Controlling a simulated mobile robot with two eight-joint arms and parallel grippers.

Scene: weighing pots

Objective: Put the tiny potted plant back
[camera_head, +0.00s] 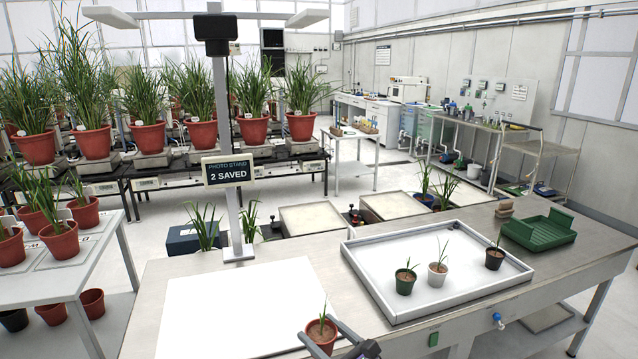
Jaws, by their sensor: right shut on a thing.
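A tiny plant in a terracotta pot (321,337) is at the bottom middle of the head view, upright, at the near edge of the white sheet. My right gripper (316,328) is shut on this pot, with a dark finger on each side of it. I cannot tell whether the pot touches the table. The white-rimmed tray (372,287) is to the right. In it stand a green pot (404,285), a white pot (437,275) and a black pot (494,259), each with a small seedling. My left gripper is not in view.
The white sheet (235,310) lies under the photo stand (222,110), whose sign reads "2 SAVED". The tray's left and front areas are bare. Large potted plants (93,142) stand at back left.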

